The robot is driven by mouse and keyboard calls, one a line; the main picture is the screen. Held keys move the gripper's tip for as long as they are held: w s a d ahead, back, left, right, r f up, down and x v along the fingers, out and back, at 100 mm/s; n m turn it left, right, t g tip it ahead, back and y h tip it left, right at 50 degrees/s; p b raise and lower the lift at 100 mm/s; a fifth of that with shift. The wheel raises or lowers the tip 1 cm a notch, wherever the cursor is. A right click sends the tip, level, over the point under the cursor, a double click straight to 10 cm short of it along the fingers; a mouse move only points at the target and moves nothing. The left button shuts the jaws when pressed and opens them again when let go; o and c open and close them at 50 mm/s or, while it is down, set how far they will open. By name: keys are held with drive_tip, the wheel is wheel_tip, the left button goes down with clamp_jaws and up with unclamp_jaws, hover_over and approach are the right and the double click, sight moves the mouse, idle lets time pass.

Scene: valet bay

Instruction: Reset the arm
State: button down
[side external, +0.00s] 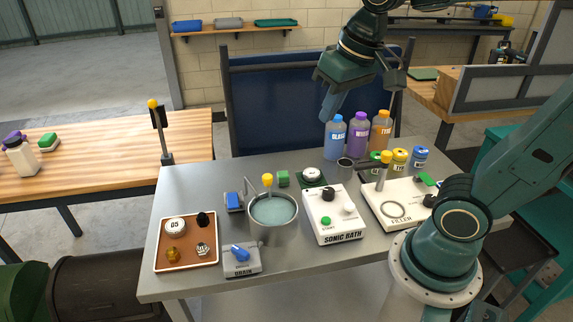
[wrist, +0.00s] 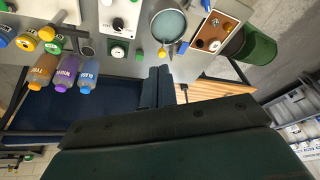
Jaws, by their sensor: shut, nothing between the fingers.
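My gripper (side external: 327,118) hangs in the air above the back of the grey table (side external: 186,188), in front of the blue panel. Its fingers are shut and empty and point downward. In the wrist view the shut fingertips (wrist: 160,70) show together just off the table's edge. They are apart from the blue bottle (side external: 335,137), which stands upright below them beside a purple bottle (side external: 358,134) and an orange bottle (side external: 380,131).
A round basin (side external: 273,234) of liquid, the sonic bath box (side external: 333,232), the filler (side external: 390,219), the drain box (side external: 242,269) and a brown tray (side external: 160,258) with small parts occupy the table. Several small jars (side external: 420,158) stand near the bottles. A yellow-topped post (side external: 163,135) rises at the back left.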

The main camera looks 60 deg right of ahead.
drive_tip(key=s+f+n+t, duration=0.1)
drive_tip(key=s+f+n, duration=0.1)
drive_tip(key=s, duration=0.5)
drive_tip(key=shift+s+a+n+t, duration=0.25)
drive_tip(key=shift+a+n+t, duration=0.15)
